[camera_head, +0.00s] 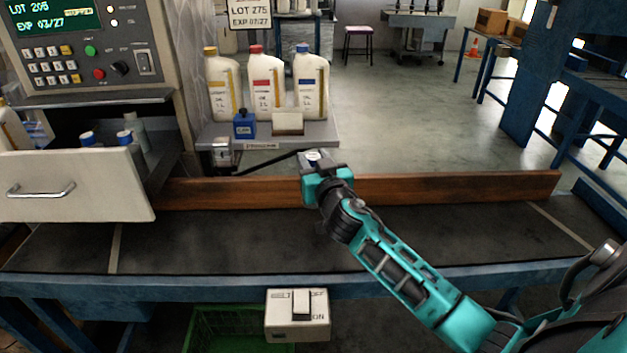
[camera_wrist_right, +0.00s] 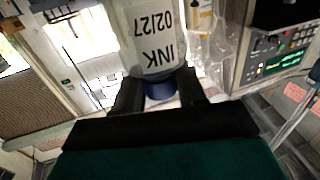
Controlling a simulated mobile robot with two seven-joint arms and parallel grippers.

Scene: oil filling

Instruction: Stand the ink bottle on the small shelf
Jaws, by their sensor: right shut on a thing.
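The ink bottle (camera_wrist_right: 155,40) shows in the right wrist view, a pale bottle with a label reading INK 02/27 and a blue cap. It appears upside down in that picture. My right gripper (camera_wrist_right: 160,88) is shut on it near the cap end. Only a bit of the bottle's top (camera_head: 313,155) shows there; the rest is hidden by the gripper. My left gripper is not in view.
Three large oil bottles (camera_head: 267,88), a small blue container (camera_head: 244,125) and a pale block (camera_head: 288,123) stand on the shelf. An open drawer (camera_head: 75,187) at left holds blue-capped bottles. A wooden board (camera_head: 450,187) runs along the dark belt (camera_head: 210,242).

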